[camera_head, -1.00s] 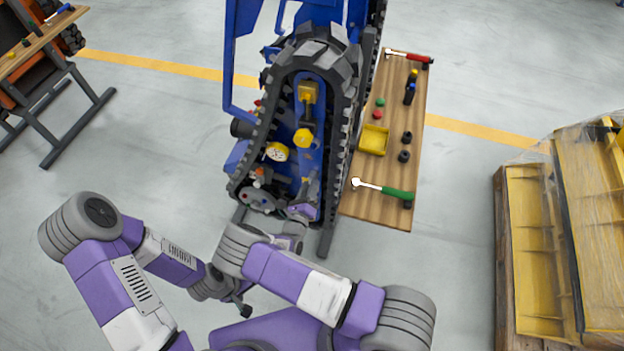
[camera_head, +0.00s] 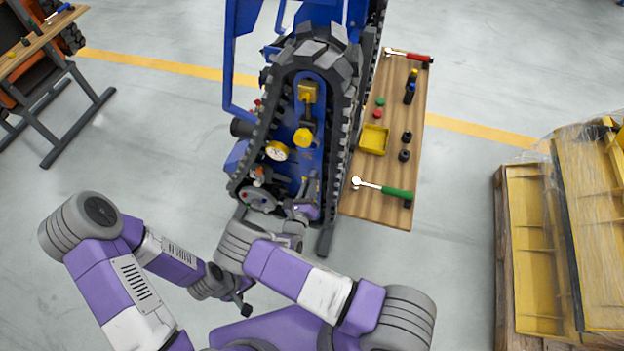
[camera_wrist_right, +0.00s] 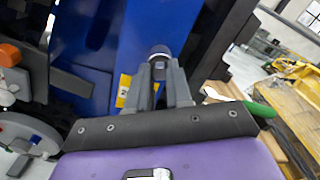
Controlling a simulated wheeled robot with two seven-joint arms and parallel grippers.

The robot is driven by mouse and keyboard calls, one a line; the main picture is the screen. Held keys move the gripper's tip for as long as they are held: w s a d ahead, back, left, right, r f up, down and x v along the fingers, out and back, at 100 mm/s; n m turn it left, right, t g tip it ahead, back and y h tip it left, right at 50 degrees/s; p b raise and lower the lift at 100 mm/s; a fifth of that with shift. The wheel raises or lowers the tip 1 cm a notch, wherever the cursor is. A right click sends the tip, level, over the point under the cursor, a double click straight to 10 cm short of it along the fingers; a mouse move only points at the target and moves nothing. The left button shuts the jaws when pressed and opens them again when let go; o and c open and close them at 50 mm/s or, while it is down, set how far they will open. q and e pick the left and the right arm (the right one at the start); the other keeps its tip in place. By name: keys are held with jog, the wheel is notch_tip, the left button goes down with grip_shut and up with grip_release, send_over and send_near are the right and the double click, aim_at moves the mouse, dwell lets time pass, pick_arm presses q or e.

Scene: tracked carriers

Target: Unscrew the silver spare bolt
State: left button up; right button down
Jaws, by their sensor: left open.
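In the head view my right gripper (camera_head: 309,186) is at the lower right inside the track loop, and the bolt is too small or hidden there. My left gripper (camera_head: 243,307) is open and empty, low in front of the carrier.
The black track (camera_head: 345,130) surrounds the blue frame. A yellow knob (camera_head: 303,137), a gauge (camera_head: 277,151) and a handwheel (camera_head: 258,198) are close by. A wooden bench (camera_head: 375,210) at right carries a green-handled ratchet (camera_head: 385,189), a yellow tray (camera_head: 374,139) and sockets.

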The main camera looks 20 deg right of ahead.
jog(key=n+b, duration=0.1)
jog(key=n, duration=0.8)
jog(key=shift+n+b, duration=0.4)
jog(key=n+b, duration=0.1)
jog(key=n, duration=0.9)
jog(key=shift+s+a, duration=0.1)
jog(key=shift+s, duration=0.05)
jog(key=shift+s+a, duration=0.15)
jog(key=shift+s, duration=0.05)
jog(key=shift+p+v, duration=0.3)
jog(key=shift+v, duration=1.4)
